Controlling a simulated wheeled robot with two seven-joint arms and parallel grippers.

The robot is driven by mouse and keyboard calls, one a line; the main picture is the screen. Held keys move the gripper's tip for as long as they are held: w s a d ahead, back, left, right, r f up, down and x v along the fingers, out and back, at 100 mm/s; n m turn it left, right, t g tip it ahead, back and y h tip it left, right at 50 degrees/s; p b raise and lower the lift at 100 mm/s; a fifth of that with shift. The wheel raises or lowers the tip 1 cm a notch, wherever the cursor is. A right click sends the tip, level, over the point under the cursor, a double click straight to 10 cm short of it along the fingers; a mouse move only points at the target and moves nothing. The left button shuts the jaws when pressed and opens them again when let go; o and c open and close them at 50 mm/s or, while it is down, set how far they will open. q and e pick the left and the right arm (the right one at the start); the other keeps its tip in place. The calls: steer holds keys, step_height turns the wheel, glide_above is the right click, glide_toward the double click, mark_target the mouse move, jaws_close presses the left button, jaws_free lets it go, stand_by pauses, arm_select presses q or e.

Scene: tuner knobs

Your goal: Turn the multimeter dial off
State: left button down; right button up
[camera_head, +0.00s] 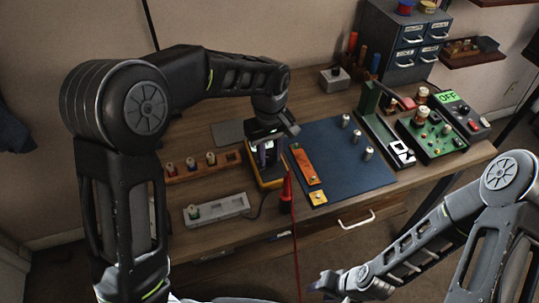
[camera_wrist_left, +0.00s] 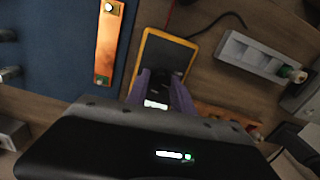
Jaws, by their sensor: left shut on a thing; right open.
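The multimeter (camera_head: 273,184) is a dark-faced device with a yellow rim, lying on the wooden table left of the blue mat. It also shows in the left wrist view (camera_wrist_left: 168,48), where its upper face is dark. My left gripper (camera_head: 267,153) is over the multimeter, with its fingers pointing down. In the left wrist view its two purple fingers (camera_wrist_left: 161,92) are shut on the dark dial (camera_wrist_left: 160,83). The dial's marking and pointer are hidden. My right gripper (camera_head: 328,284) is open and empty, low in front of the table, away from the multimeter.
The blue mat (camera_head: 345,180) carries an orange strip (camera_head: 305,165) and several metal posts. A grey block (camera_head: 216,208) and a wooden rack (camera_head: 190,171) lie to the left. A red probe (camera_head: 287,190) stands close by. A device with a green OFF display (camera_head: 447,97) stands at the right.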

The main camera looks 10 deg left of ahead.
mark_target(270, 157)
arm_select(q)
steer(key=n, duration=0.3)
steer(key=shift+n, duration=0.3)
steer(key=n, duration=0.4)
stand_by(0.4)
steer(key=c, duration=1.1)
jaws_free()
steer(key=shift+r, duration=3.95)
